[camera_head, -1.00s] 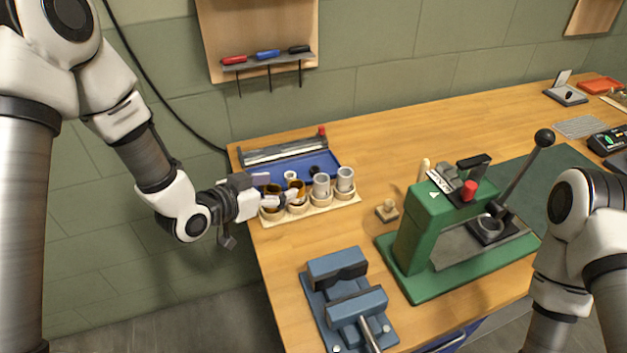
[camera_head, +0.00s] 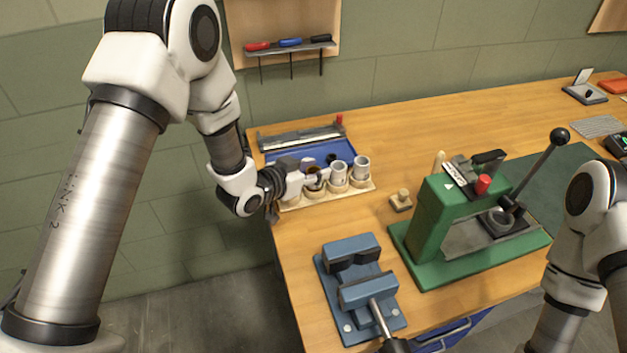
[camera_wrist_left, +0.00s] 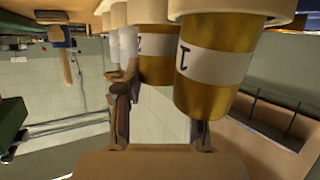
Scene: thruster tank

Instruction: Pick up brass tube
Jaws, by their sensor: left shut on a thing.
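Two brass tubes with white labels show in the left wrist view, a nearer one (camera_wrist_left: 205,95) and one behind it (camera_wrist_left: 155,68). In the head view a brass tube (camera_head: 314,180) stands in the cream rack (camera_head: 328,197), partly covered by my gripper. My left gripper (camera_head: 303,178) reaches in from the left, level with the tube row. It is shut on a brass tube; the exact contact is partly hidden. Its fingers also show in the left wrist view (camera_wrist_left: 160,125). My right arm is at the right edge, its gripper out of view.
A blue tray (camera_head: 310,152) lies behind the rack. A small wooden-knobbed piece (camera_head: 401,201), a blue vise (camera_head: 360,290) and a green press (camera_head: 435,225) stand to the right and front.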

